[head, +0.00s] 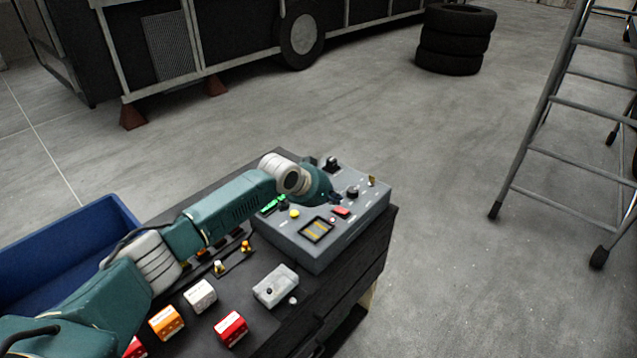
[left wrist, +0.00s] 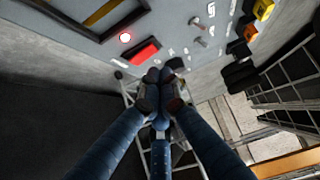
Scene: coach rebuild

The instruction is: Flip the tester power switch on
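The tester is a grey box (head: 345,237) on the dark bench, with a display, knobs and buttons on its sloped top. A red rocker switch (head: 341,211), which looks like the power switch, is on that top; it also shows in the left wrist view (left wrist: 143,53). Which way the rocker is tipped I cannot tell. My left gripper (head: 336,200) is over the panel close to the red switch. Its fingers (left wrist: 157,78) are together and empty, just beside the switch; contact is unclear. My right gripper is out of view.
On the panel are a yellow button (head: 295,213), a display (head: 316,230) and a black knob (head: 352,191). The bench holds a small grey box (head: 275,286) and red, white and orange blocks. A blue bin (head: 75,240) is left, a ladder (head: 548,110) right.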

